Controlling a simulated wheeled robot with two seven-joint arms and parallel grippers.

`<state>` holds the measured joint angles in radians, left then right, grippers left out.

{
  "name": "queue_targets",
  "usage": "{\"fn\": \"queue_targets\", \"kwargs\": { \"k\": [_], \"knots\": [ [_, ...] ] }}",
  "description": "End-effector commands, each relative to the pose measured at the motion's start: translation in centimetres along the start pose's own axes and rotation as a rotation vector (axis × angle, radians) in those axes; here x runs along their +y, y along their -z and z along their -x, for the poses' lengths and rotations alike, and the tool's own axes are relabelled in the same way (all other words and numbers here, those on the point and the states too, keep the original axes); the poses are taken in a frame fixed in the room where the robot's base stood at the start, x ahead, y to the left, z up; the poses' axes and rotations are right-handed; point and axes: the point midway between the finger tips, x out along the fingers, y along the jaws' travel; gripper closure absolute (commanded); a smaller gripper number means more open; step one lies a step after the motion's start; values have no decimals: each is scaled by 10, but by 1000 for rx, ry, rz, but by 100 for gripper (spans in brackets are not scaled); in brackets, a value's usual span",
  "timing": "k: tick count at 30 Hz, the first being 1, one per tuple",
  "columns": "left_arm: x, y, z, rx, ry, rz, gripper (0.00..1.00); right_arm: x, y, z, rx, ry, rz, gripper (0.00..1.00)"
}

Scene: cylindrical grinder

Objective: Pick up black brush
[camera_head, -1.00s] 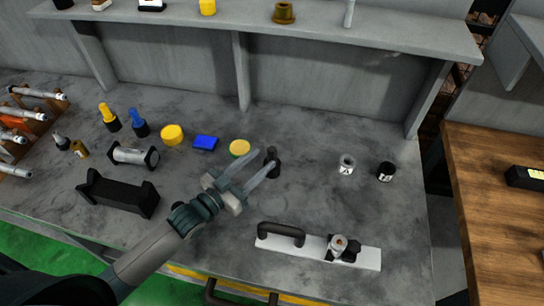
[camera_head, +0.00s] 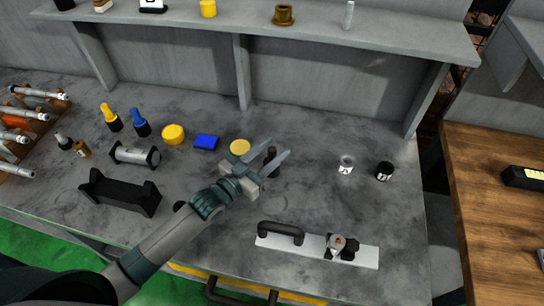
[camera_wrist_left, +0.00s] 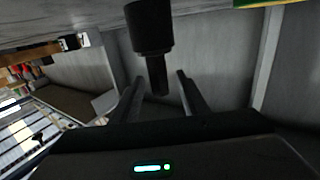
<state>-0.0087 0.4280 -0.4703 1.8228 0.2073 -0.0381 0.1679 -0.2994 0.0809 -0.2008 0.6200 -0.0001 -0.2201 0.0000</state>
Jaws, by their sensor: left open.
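The black brush (camera_head: 272,162) stands upright on the grey workbench, a dark cylinder partly hidden by my left gripper. My left gripper (camera_head: 279,147) is open, with its two pale fingers around the brush's position in the head view. In the left wrist view, the brush (camera_wrist_left: 151,35) shows a thick dark body and a thinner stem. The stem lies between the two open fingers (camera_wrist_left: 158,86) in the picture; contact cannot be seen. My right gripper is not in view.
A yellow round tin (camera_head: 240,147) lies just left of the brush, with a blue block (camera_head: 206,141) beyond it. A white plate with a black handle (camera_head: 281,233) lies in front. Two small jars (camera_head: 346,164) stand to the right. A shelf (camera_head: 330,36) runs along the back.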

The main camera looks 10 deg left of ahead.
Motion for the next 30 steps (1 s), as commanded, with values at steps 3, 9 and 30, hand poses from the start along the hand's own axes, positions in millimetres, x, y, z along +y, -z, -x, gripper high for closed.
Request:
{"fn": "queue_targets", "kwargs": {
  "k": [3,9,30],
  "knots": [
    [0,0,0,0,0,0,59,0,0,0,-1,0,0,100],
    [0,0,0,0,0,0,59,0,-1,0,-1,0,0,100],
    [0,6,0,3,0,-1,100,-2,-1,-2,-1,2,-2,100]
  ]
}}
